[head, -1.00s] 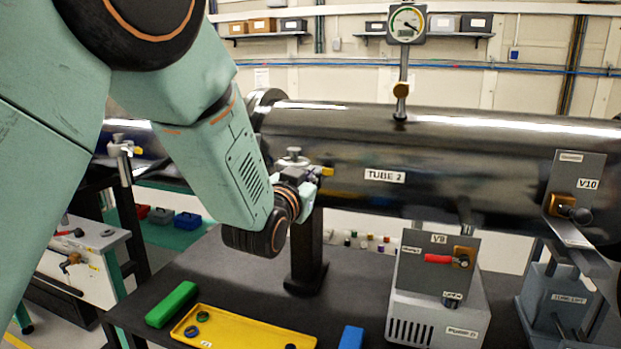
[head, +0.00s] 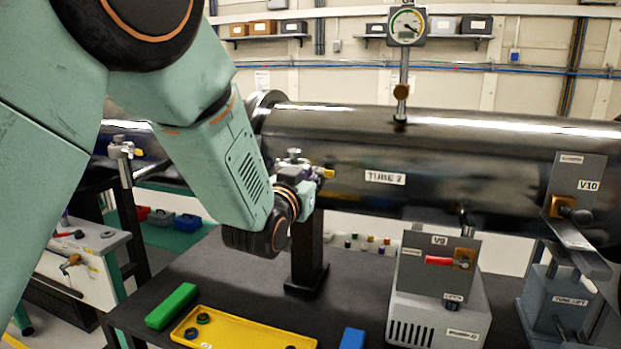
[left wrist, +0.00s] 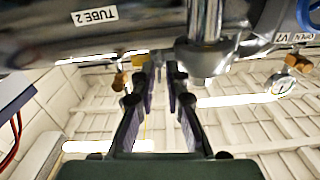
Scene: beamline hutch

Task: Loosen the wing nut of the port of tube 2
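Tube 2 (head: 480,165) is a long dark cylinder across the head view, with its label also in the left wrist view (left wrist: 95,16). At its left end is a small metal port with a round cap (head: 294,154). A yellow wing-shaped piece (head: 328,173), apparently the wing nut, sticks out right of it. My left gripper (head: 308,178) is right at the port and partly hides it. My right gripper is out of view.
Below are a yellow tray (head: 245,328), a green block (head: 172,306) and a blue block (head: 352,338) on the dark table. A grey box with the V9 panel (head: 437,305) stands to the right. A gauge (head: 407,25) rises above the tube. A black post stands under the port.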

